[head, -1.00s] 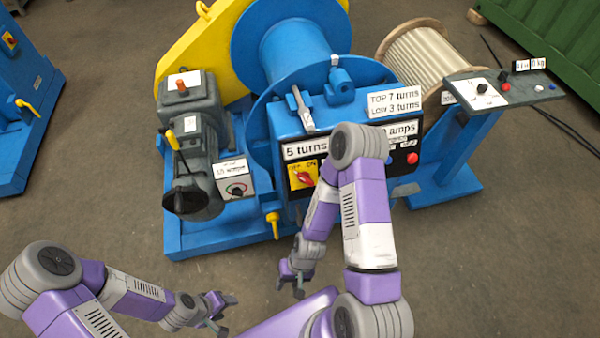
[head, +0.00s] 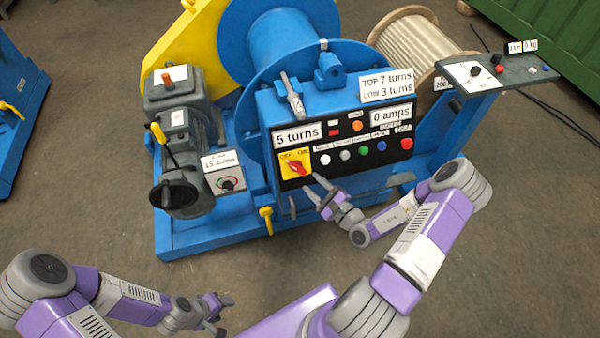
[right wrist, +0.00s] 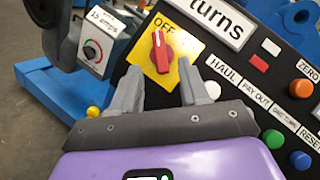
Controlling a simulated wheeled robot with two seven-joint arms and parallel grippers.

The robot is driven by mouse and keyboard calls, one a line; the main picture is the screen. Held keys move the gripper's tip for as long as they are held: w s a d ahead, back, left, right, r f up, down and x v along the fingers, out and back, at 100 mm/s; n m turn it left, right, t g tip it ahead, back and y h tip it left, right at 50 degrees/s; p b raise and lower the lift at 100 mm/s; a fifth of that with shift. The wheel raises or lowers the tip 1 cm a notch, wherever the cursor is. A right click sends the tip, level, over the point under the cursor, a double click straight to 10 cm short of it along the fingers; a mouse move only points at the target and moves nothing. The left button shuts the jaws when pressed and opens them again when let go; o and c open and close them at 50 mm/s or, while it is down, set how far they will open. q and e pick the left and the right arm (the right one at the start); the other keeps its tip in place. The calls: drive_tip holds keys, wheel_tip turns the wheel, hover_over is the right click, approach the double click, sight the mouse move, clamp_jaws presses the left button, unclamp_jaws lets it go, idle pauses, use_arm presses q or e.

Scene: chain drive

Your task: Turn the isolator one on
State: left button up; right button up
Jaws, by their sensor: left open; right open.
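The isolator is a red rotary knob (head: 297,167) on a yellow plate marked OFF and ON, at the left of the black control panel. In the right wrist view the knob (right wrist: 160,52) stands roughly upright, its upper end near the OFF label. My right gripper (head: 313,185) is open just below and in front of the plate. In the right wrist view its fingertips (right wrist: 160,68) straddle the line to the knob, apparently short of it. My left gripper (head: 220,307) is open and empty, low at the left, away from the machine.
The panel (head: 345,160) carries several coloured buttons right of the isolator. A smaller dial box (head: 224,178) and a yellow-handled lever (head: 160,135) stand left. A yellow tap handle (head: 266,220) sits below. A side console (head: 490,75) is at the right. The floor in front is clear.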

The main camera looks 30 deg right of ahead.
sight(298, 170)
drive_tip(key=w, duration=0.2)
drive_tip(key=w+a+b, duration=0.1)
drive_tip(key=w, duration=0.1)
drive_tip(key=w+b, duration=0.1)
drive_tip(key=w, duration=0.2)
drive_tip(key=shift+a, duration=0.15)
clamp_jaws()
